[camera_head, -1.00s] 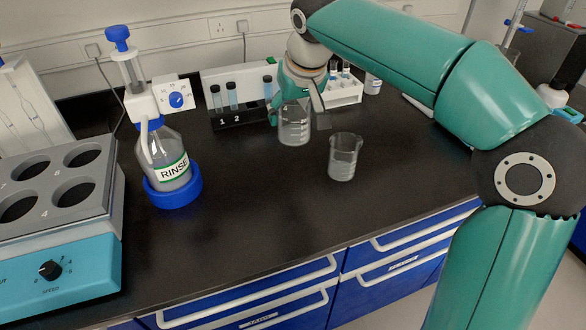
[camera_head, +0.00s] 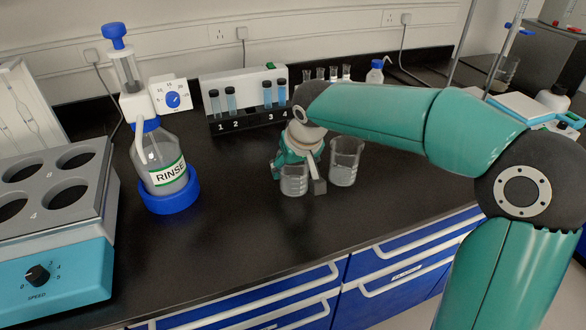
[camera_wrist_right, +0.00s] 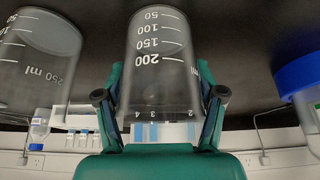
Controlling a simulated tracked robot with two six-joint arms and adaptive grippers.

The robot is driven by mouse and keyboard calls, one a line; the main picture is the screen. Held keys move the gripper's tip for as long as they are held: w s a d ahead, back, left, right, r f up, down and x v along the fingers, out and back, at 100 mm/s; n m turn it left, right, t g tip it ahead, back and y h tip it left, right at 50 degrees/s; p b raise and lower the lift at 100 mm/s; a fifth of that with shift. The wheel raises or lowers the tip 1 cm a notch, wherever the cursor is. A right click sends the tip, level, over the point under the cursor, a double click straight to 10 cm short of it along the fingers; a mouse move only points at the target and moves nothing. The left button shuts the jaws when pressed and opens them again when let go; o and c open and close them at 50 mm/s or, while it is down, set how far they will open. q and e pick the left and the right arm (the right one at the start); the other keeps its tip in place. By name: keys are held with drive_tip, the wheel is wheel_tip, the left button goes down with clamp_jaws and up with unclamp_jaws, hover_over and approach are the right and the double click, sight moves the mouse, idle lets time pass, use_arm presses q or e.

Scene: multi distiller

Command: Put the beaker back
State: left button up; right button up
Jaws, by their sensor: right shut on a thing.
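My right gripper (camera_head: 300,179) is shut on a clear glass beaker (camera_head: 292,183) and holds it upright over the black bench. In the right wrist view the held beaker (camera_wrist_right: 160,45) sits between the two fingers, with white volume marks up to 200 showing. A second clear beaker (camera_head: 346,162) stands on the bench just right of the gripper; the wrist view shows it at the left, marked 250 ml (camera_wrist_right: 38,60). I cannot tell whether the held beaker touches the bench. My left gripper is not in view.
A teal-fronted unit with round wells (camera_head: 66,262) fills the left edge. The bench front centre is clear.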

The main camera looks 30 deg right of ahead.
drive_tip(key=o, duration=1.4)
drive_tip(key=shift+f, duration=0.3)
drive_tip(key=shift+o, duration=0.2)
drive_tip(key=shift+r, duration=0.1)
drive_tip(key=shift+s+r, duration=0.2)
drive_tip(key=shift+r, duration=0.3)
drive_tip(key=p+v, duration=0.1)
drive_tip(key=v, duration=1)
drive_tip(key=shift+p, duration=0.35)
